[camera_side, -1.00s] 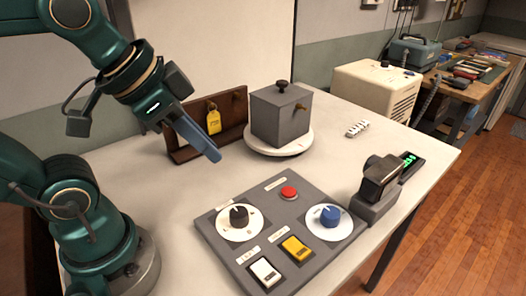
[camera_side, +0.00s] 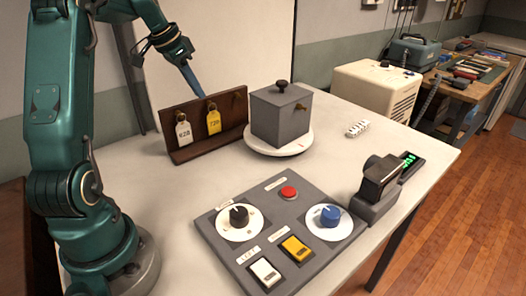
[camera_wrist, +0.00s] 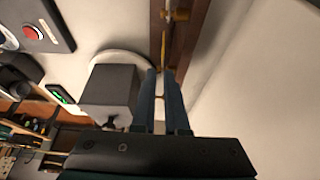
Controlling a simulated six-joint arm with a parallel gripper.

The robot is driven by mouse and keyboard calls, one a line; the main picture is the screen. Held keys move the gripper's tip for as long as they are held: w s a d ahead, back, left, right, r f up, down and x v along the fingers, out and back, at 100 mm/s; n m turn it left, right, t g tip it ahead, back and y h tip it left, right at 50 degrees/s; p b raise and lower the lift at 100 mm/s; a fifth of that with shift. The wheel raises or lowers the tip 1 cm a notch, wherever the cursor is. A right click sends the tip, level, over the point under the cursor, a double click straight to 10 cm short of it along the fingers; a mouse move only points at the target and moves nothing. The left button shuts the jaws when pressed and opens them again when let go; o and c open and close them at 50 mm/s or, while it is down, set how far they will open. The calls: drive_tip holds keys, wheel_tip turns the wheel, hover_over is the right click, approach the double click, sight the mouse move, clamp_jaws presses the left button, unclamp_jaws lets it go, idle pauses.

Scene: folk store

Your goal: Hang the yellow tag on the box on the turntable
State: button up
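The yellow tag (camera_side: 213,122) hangs from a peg on the brown wooden rack (camera_side: 238,107). A white tag (camera_side: 184,133) hangs on the peg to its left. The grey box (camera_side: 275,120) has a dark knob on its lid and a brass peg (camera_side: 302,107) on its right-hand face. It stands on the white turntable (camera_side: 262,151). My gripper (camera_side: 198,93) is above and behind the rack, its tips partly hidden by it. In the wrist view a narrow gap shows between the fingers (camera_wrist: 160,75), nothing held, with the box (camera_wrist: 108,88) to their left.
A control panel (camera_side: 262,207) with a red button, two dials and two switches lies in front. A dark device with a green display (camera_side: 409,163) stands at the right. A small white strip (camera_side: 357,128) lies behind it. Table between rack and panel is clear.

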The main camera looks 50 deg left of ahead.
sight(214, 121)
drive_tip(key=x, duration=1.2)
drive_tip(key=shift+s+a+f, duration=0.15)
drive_tip(key=shift+s+a, duration=0.15)
clamp_jaws()
drive_tip(key=shift+r, duration=0.35)
drive_tip(key=shift+d, duration=0.25)
drive_tip(key=shift+d, duration=0.35)
drive_tip(key=shift+d, duration=0.1)
